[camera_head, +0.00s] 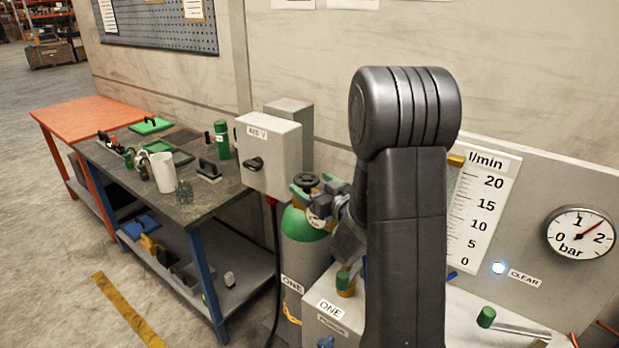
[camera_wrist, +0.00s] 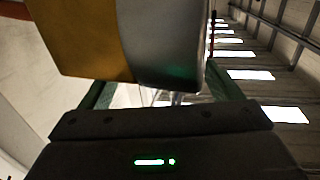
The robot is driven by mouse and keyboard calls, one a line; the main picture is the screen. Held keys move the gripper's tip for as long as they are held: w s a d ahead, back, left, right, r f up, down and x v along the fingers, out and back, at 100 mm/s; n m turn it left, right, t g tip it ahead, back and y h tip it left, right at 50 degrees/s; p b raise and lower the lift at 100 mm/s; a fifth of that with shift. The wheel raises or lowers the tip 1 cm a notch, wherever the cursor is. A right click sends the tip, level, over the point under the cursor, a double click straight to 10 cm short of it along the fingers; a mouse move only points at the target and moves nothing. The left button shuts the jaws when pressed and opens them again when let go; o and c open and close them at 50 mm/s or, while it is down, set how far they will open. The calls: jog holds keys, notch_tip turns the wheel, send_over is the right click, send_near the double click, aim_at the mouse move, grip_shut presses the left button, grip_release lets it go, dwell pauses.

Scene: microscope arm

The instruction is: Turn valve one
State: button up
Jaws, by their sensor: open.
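A gas cylinder (camera_head: 303,250) with a green shoulder and a label ONE stands in the middle of the head view, partly behind my arm. A dark round handwheel (camera_head: 306,180) is at its top. My gripper (camera_head: 312,186) is open at the height of the wheel, with its green fingers close around it; I cannot tell whether they touch. In the wrist view my gripper (camera_wrist: 160,92) shows two green fingers spread apart. A large brass-and-grey body (camera_wrist: 130,40) fills the space above and between them, too close to make out fully.
A grey electrical box (camera_head: 268,155) is close left of the cylinder. A workbench (camera_head: 190,207) with several tools stands further left.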

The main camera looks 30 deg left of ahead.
jog(key=shift+x, duration=1.15)
jog(key=c, duration=1)
